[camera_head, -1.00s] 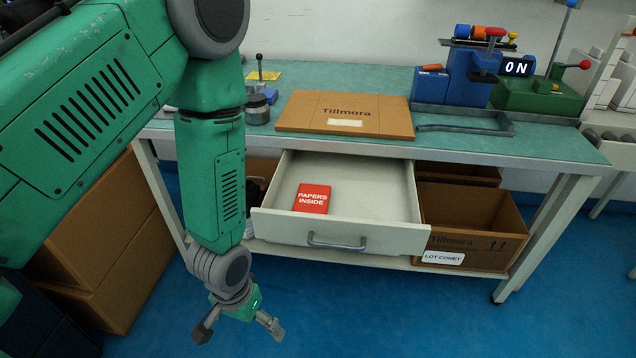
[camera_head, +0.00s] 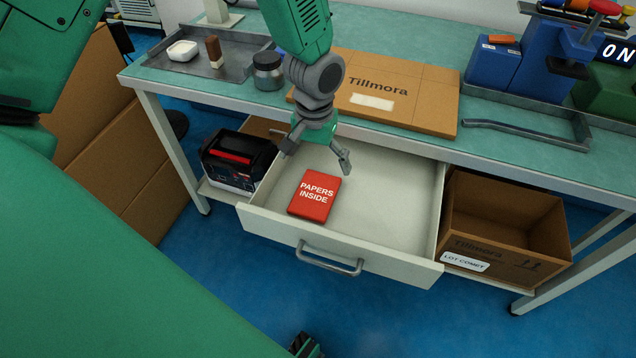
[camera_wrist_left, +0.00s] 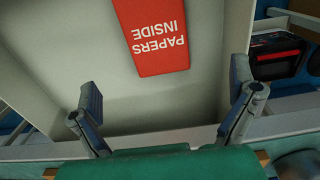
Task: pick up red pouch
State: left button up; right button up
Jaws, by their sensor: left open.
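The red pouch (camera_head: 315,196), printed "PAPERS INSIDE", lies flat in the left part of the open drawer (camera_head: 385,228). In the left wrist view the pouch (camera_wrist_left: 152,35) is at the top middle, beyond the fingertips. My left gripper (camera_head: 316,160) is open and empty above the back of the drawer, behind the pouch in the head view. In the left wrist view its two fingers (camera_wrist_left: 165,100) are spread wide, with the drawer floor between them. A small green and dark part at the bottom edge of the head view cannot be made out clearly.
A flat cardboard box (camera_head: 420,95) lies on the bench (camera_head: 400,28) above the drawer. A jar (camera_head: 268,72) and a grey tray (camera_head: 225,68) stand left of it. An open carton (camera_head: 500,215) and a black-and-red case (camera_head: 236,160) flank the drawer below.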

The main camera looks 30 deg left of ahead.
aim_at(317, 189)
pick_arm(q)
notch_tip(317, 189, down, 3)
jog(key=shift+w+f, duration=0.1)
jog(key=shift+f, duration=0.05)
jog(key=shift+d+f+b, duration=0.2)
jog(key=shift+f+b, duration=0.75)
jog(key=shift+f, duration=2.05)
jog(key=shift+c, duration=0.5)
jog(key=c, duration=1.2)
